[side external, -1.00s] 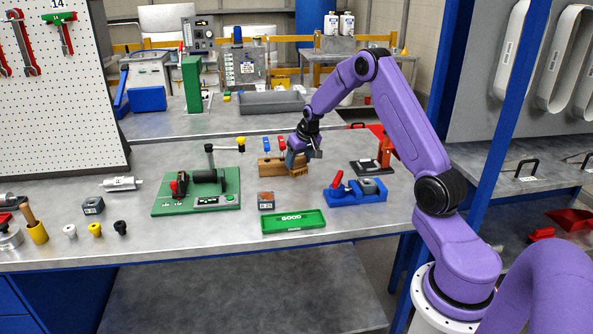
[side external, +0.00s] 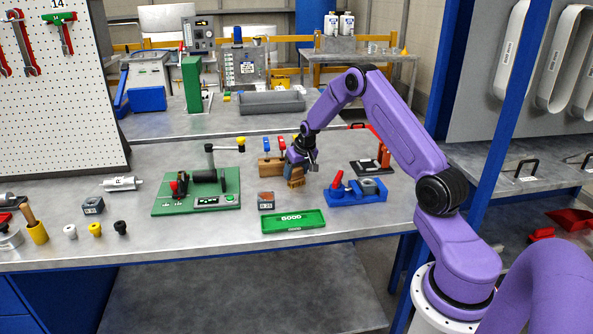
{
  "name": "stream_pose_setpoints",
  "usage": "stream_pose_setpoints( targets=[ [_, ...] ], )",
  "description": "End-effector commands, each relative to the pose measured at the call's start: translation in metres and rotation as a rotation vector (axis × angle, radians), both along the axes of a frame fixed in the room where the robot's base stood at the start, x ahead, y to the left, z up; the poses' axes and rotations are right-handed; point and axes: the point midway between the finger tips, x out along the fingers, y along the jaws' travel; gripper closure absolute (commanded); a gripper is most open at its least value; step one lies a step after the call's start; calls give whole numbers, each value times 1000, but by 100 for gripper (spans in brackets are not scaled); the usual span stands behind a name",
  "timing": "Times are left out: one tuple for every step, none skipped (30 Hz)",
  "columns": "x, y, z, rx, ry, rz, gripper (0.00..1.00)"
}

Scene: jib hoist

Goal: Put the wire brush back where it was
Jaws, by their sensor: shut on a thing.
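My gripper (side external: 297,167) is shut on the wire brush (side external: 295,180), a small tan-brown block hanging below the jaws. The brush is just right of and in front of a wooden holder (side external: 268,169), which holds upright tools with blue and red handles. The jaws hide part of the brush and the right end of the holder. I cannot tell whether the brush's lower end touches the bench.
A green tray marked GOOD (side external: 293,221) and a small grey block with a reddish top (side external: 266,200) lie in front. A blue fixture with a red lever (side external: 356,191) is to the right, a green fixture board (side external: 197,192) to the left. Bare bench (side external: 150,240) lies at front left.

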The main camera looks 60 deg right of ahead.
Motion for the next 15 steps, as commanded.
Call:
stream_pose_setpoints(
  targets=[
    [0, 0, -1, 0, 0, 0, 30],
    [0, 0, -1, 0, 0, 0, 20],
    [0, 0, 0, 0, 0, 0, 11],
    [0, 0, 0, 0, 0, 0, 11],
    [0, 0, 0, 0, 0, 0, 11],
    [0, 0, 0, 0, 0, 0, 11],
    [0, 0, -1, 0, 0, 0, 11],
    [0, 0, 0, 0, 0, 0, 11],
    [0, 0, 0, 0, 0, 0, 11],
    [0, 0, 0, 0, 0, 0, 11],
    [0, 0, 0, 0, 0, 0, 11],
    [0, 0, 0, 0, 0, 0, 11],
    [0, 0, 2, 0, 0, 0, 11],
    [0, 0, 3, 0, -1, 0, 11],
    [0, 1, 5, -1, -1, 1, 11]
  ],
)
